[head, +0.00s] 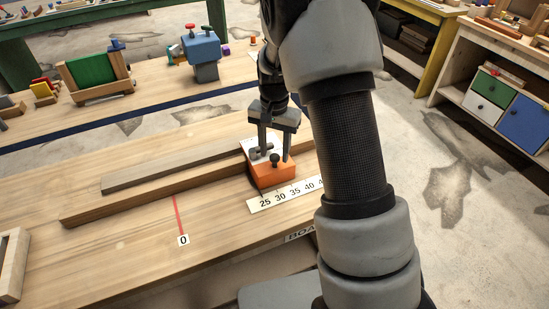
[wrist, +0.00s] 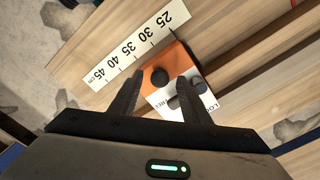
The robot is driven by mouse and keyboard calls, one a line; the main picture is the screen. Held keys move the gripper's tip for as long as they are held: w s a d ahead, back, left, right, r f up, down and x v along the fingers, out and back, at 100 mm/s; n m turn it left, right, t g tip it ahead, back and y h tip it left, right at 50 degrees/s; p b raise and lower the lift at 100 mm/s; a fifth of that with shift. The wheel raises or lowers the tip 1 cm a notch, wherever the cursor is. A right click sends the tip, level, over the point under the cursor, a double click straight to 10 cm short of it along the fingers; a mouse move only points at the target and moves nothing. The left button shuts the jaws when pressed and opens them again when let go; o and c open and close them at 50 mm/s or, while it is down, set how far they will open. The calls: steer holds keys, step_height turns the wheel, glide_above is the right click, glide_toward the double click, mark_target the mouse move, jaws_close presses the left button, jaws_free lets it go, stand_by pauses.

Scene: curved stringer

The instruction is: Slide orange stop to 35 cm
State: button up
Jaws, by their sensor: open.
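The orange stop (head: 277,176) sits against the long wooden fence (head: 150,189) on the board, beside a white scale strip (head: 258,204). In the wrist view the stop (wrist: 179,57) shows a black knob (wrist: 159,76) and a white lettered plate with a dark lever (wrist: 180,101). The scale (wrist: 125,48) reads 25 to 45 cm there; the stop lies near the 25–30 end, its exact reading unclear. My gripper (head: 275,154) is open above the stop, and in the wrist view its fingertips (wrist: 160,79) lie on either side of the knob. Contact cannot be told.
A red line marked 0 (head: 183,239) crosses the board left of the stop. A wooden frame (head: 12,264) stands at the left edge. A blue-and-grey device (head: 203,52) and a green block in a wooden holder (head: 92,72) stand on the bench behind.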

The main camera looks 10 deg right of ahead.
mark_target(275, 156)
steer(key=shift+f, duration=1.55)
steer(key=shift+c, duration=0.3)
jaws_close()
